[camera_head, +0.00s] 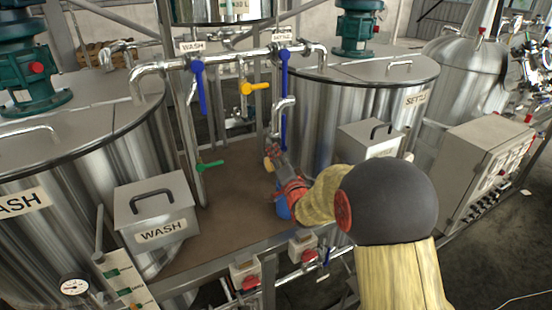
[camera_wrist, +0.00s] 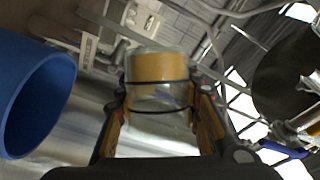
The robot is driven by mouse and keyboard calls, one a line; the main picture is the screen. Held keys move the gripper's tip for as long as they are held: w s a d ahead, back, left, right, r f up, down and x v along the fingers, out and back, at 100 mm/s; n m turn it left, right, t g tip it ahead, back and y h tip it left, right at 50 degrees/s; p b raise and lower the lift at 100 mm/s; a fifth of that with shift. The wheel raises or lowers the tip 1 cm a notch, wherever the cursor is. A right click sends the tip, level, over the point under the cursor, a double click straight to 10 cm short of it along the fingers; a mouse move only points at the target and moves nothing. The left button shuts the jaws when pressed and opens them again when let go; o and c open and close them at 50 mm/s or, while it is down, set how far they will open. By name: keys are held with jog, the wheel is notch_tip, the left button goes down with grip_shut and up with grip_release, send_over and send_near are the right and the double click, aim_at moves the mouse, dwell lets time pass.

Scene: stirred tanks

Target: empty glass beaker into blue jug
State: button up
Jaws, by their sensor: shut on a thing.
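My gripper (camera_wrist: 158,98) is shut on the glass beaker (camera_wrist: 155,90), one finger on each side of it. An orange-yellow band, perhaps liquid, fills the far part of the beaker in the wrist view. The blue jug (camera_wrist: 38,95) is at the left of that view, apart from the beaker, with its round mouth in sight. In the head view my gripper (camera_head: 276,168) is over the brown platform, and the beaker shows only as a small yellowish patch. The blue jug (camera_head: 283,208) is mostly hidden behind my arm there.
Steel tanks stand left (camera_head: 85,170) and right (camera_head: 345,105). A WASH box (camera_head: 155,215) is on the left and a similar box (camera_head: 370,140) on the right. Pipes with blue-handled valves (camera_head: 284,105) rise behind my gripper. The brown platform (camera_head: 225,225) has free room left of the jug.

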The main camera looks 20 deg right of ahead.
jog(key=shift+s+d+m+t+h+b, duration=0.2)
jog(key=shift+m+b, duration=0.55)
jog(key=shift+b, duration=0.6)
jog(key=shift+w+d+m+t+h+b, duration=0.1)
jog(key=shift+m+t+h+b, duration=0.15)
jog(key=shift+m+b, duration=0.8)
jog(key=shift+s+d+r+m+t+h+b, duration=0.2)
jog(key=shift+d+r+m+t+h+b, duration=0.15)
jog(key=shift+m+b, duration=0.85)
jog(key=shift+s+d+r+m+t+h+b, duration=0.15)
jog(key=shift+m+h+b, duration=0.45)
jog(key=shift+b, duration=1.1)
jog(key=shift+s+d+r+m+t+h+b, duration=0.2)
jog(key=shift+r+m+t+h+b, duration=0.15)
jog(key=shift+m+b, duration=0.9)
jog(key=shift+n, duration=0.25)
jog(key=n+y+p, duration=0.1)
jog(key=n+p, duration=0.1)
jog(key=a+f+n+g+y+p, duration=0.1)
jog(key=n+p, duration=0.1)
jog(key=w+n+y+p, duration=0.1)
jog(key=n+p, duration=0.1)
jog(key=shift+a+f+n+g+p, duration=0.25)
jog(key=shift+a+n+g+p, duration=0.05)
jog(key=shift+p, duration=0.1)
jog(key=shift+p, duration=0.3)
